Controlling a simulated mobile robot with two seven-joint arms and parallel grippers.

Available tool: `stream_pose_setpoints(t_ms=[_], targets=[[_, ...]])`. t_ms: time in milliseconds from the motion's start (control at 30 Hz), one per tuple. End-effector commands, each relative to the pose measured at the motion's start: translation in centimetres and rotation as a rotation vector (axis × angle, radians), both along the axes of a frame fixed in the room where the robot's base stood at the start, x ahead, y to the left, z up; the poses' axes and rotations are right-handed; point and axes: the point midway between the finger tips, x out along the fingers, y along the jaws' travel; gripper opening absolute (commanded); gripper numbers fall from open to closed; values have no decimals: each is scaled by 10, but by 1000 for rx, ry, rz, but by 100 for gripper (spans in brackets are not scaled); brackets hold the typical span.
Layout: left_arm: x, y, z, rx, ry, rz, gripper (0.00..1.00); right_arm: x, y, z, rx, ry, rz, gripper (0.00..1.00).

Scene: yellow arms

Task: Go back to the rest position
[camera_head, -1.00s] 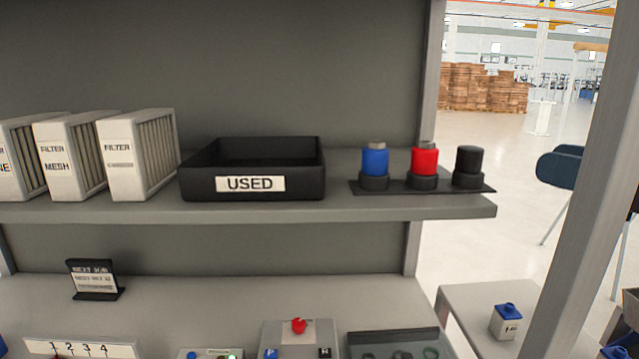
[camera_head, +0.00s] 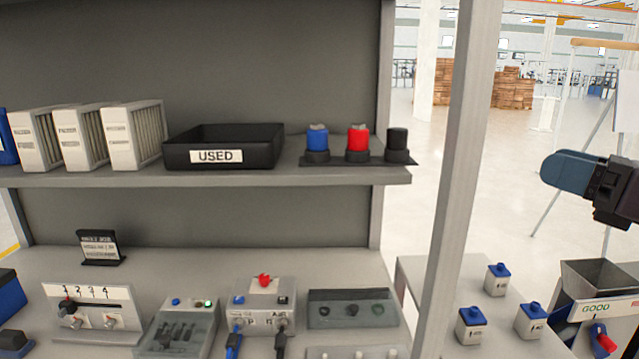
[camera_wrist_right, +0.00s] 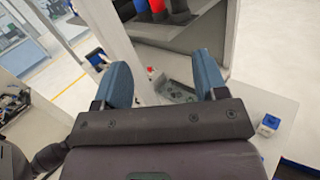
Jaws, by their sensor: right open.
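My right gripper (camera_head: 556,168) shows at the right side of the head view, beyond the grey post, with its blue finger pointing left. In the right wrist view its two blue fingers (camera_wrist_right: 163,80) stand wide apart with nothing between them. It is in free air, apart from the shelf and bench. My left gripper is not in the head view.
The grey post (camera_head: 462,170) stands between shelf and gripper. The shelf (camera_head: 215,178) bears filters, a black USED bin (camera_head: 270,152) and coloured knobs. Below are the bench panels (camera_head: 263,300). Small blue-topped boxes (camera_head: 498,282) and a GOOD bin (camera_head: 598,275) stand at lower right.

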Motion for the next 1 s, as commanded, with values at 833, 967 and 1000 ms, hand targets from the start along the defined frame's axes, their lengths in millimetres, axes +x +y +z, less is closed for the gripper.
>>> stream_pose_setpoints(t_ms=[833,967,1000], targets=[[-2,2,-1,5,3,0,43,-29,-55,-154,1776,161,-99,66],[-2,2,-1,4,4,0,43,-41,-67,-218,2058,241,-316,66],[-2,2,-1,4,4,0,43,-47,-68,-240,2139,269,-395,66]])
